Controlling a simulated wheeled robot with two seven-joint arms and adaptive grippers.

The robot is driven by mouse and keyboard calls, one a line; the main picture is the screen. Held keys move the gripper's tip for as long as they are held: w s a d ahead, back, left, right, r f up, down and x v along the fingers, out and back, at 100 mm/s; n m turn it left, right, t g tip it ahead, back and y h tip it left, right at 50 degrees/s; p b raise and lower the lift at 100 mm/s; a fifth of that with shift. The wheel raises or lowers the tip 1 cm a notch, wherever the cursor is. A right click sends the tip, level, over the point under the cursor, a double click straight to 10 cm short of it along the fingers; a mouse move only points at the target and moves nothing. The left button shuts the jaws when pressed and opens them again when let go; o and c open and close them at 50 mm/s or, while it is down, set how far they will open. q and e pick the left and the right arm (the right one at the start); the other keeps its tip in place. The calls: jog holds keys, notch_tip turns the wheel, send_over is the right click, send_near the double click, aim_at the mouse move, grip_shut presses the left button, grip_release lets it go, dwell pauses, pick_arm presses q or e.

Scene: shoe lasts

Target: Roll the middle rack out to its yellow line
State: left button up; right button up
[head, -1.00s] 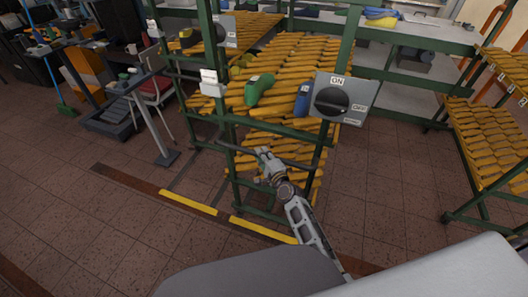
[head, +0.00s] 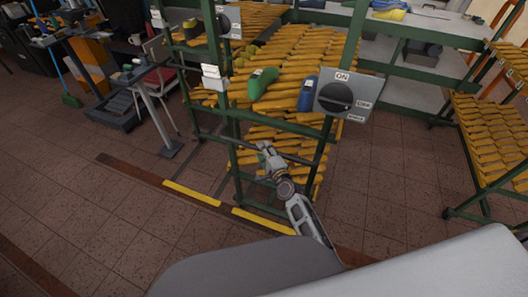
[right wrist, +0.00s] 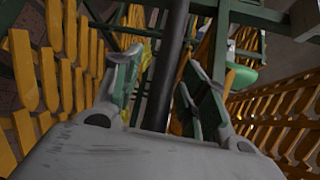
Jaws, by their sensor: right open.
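The middle rack (head: 232,172) is a green frame with sloping rows of yellow shoe lasts (head: 285,72). A dark horizontal bar (head: 295,158) crosses its front. My right gripper (head: 264,150) is at this bar, low on the rack. In the right wrist view the dark bar (right wrist: 166,62) runs between the two open fingers, with gaps beside it; whether a finger touches it I cannot tell. A yellow line (head: 263,221) lies on the floor in front of the rack. My left gripper is out of view.
A grey ON/OFF switch box (head: 347,97), a green last (head: 262,82) and a blue last (head: 306,93) are on the rack. Another yellow line segment (head: 192,193) lies to the left. A further rack (head: 490,140) stands at the right. The tiled floor in front is clear.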

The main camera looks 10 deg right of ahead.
jog(key=shift+d, duration=0.15)
jog(key=v, duration=1.2)
dwell(0.7)
jog(key=shift+f, duration=0.1)
dwell(0.4)
jog(key=s+f+n+g+h, duration=0.1)
jog(key=s+f+n+g, duration=0.5)
jog(key=f, duration=1.1)
jog(key=s+f+n+g, duration=0.1)
jog(key=s+f+n, duration=0.45)
jog(key=f, duration=1.15)
jog(key=s+d+f+n+g+h, duration=0.1)
jog(key=s+d+f, duration=0.3)
jog(key=s, duration=0.6)
jog(key=s+d+f+n+g, duration=0.4)
jog(key=s+f, duration=0.5)
jog(key=s, duration=0.2)
jog(key=s+d+f+n+g+h, duration=0.1)
jog(key=s+d+f+n+g, duration=0.1)
jog(key=s+f, duration=0.4)
jog(key=s+d+n, duration=0.1)
jog(key=s+d, duration=0.1)
jog(key=s, duration=0.2)
jog(key=shift+f+g+h, duration=0.15)
jog(key=shift+g+h, duration=0.15)
jog(key=shift+g, duration=0.1)
